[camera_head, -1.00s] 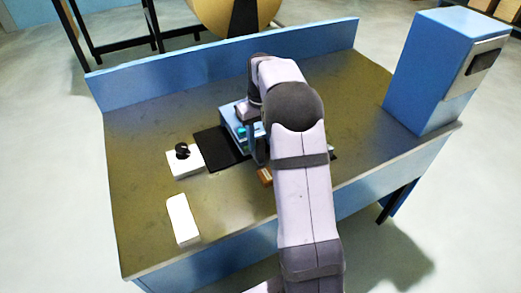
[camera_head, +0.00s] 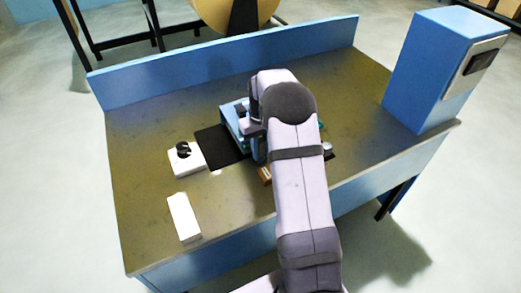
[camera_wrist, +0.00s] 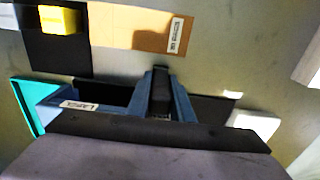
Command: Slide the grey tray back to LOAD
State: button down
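A blue-grey tray-like body (camera_head: 230,115) lies on the bench, mostly behind my arm in the head view; I take it for the tray. In the wrist view its blue-grey wall (camera_wrist: 122,108) carries a small white label, with a teal piece at the left end. My gripper (camera_head: 253,135) is low beside its near side. In the wrist view a narrow dark upright part (camera_wrist: 160,90) stands between blue sides; I cannot tell whether it is a finger or a handle. The finger gap is hidden, and so is any hold. No LOAD marking is legible.
A black mat (camera_head: 215,145) lies left of the tray. A white block with a black knob (camera_head: 185,160) and a white box (camera_head: 183,218) stand further left. A small brown piece (camera_head: 264,175) lies close by. A tall blue cabinet (camera_head: 425,75) stands at the right. The back left bench is clear.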

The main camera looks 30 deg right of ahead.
jog(key=a+b, duration=0.1)
jog(key=a, duration=1.1)
jog(key=shift+a+r, duration=0.1)
jog(key=shift+a, duration=0.05)
jog(key=c, duration=1.6)
grip_release()
jog(key=shift+a, duration=0.2)
jog(key=shift+o, duration=0.2)
jog(key=shift+d, duration=0.15)
notch_tip(320, 180, up, 7)
jog(key=b, duration=0.2)
jog(key=shift+r, duration=0.15)
jog(key=shift+b, duration=0.3)
jog(key=s+a+f, duration=0.1)
jog(key=s+f, duration=0.2)
jog(key=s, duration=1)
jog(key=s+a+f, duration=0.1)
jog(key=s+f, duration=0.2)
jog(key=s, duration=1)
jog(key=shift+s+a, duration=0.15)
jog(key=shift+a, duration=0.15)
